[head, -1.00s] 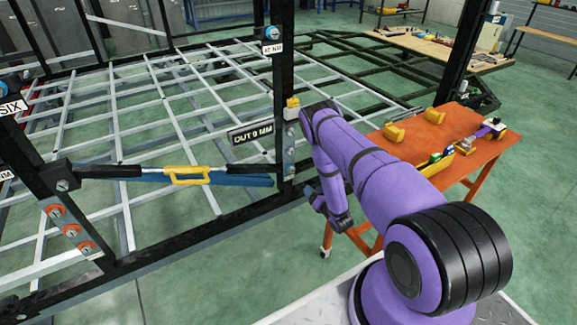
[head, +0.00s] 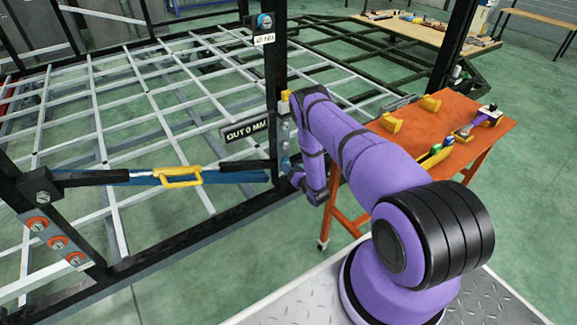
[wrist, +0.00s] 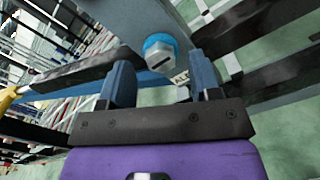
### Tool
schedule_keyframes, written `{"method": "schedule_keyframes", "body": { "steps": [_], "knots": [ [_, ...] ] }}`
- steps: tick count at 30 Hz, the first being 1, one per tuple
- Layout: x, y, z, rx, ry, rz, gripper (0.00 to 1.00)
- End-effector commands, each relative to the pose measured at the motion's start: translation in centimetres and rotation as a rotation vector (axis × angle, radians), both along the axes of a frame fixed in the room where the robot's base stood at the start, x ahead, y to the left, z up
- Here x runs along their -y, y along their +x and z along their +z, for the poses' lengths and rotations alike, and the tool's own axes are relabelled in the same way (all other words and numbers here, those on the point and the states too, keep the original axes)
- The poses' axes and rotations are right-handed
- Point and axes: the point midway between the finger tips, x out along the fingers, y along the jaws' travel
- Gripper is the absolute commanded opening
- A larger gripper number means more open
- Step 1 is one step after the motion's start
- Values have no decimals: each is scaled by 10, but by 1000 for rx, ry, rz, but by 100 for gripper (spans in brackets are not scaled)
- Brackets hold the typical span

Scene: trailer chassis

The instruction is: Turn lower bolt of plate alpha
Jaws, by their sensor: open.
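In the wrist view a grey bolt (wrist: 160,58) with a slotted head and a blue ring stands out of a grey plate (wrist: 145,12). A tag (wrist: 182,86) beside it reads "AL", the rest hidden by a finger. My gripper (wrist: 161,72) is open, its two blue-grey fingers apart. The bolt head shows beyond and between the fingertips; I see no contact. In the head view the plate (head: 285,133) is on the dark post, and my gripper (head: 291,174) is at its lower end. The lower bolt there is hard to make out.
A strap with a yellow buckle (head: 180,177) runs left from the post. A sign (head: 245,132) reads "OUT 0 MM". Bolts with red rings (head: 57,242) sit on the left post. An orange table (head: 455,125) with tools stands right of my arm.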

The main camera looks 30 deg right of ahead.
Motion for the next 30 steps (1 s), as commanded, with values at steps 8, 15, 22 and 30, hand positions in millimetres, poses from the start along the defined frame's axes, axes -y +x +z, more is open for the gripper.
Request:
{"method": "schedule_keyframes", "body": {
  "steps": [8,15,22,30],
  "knots": [
    [-1,24,0,0,1,-1,57],
    [-1,26,0,-1,1,-1,57],
    [-1,26,0,-1,1,-1,21],
    [-1,26,0,-1,8,-1,8]
  ]
}}
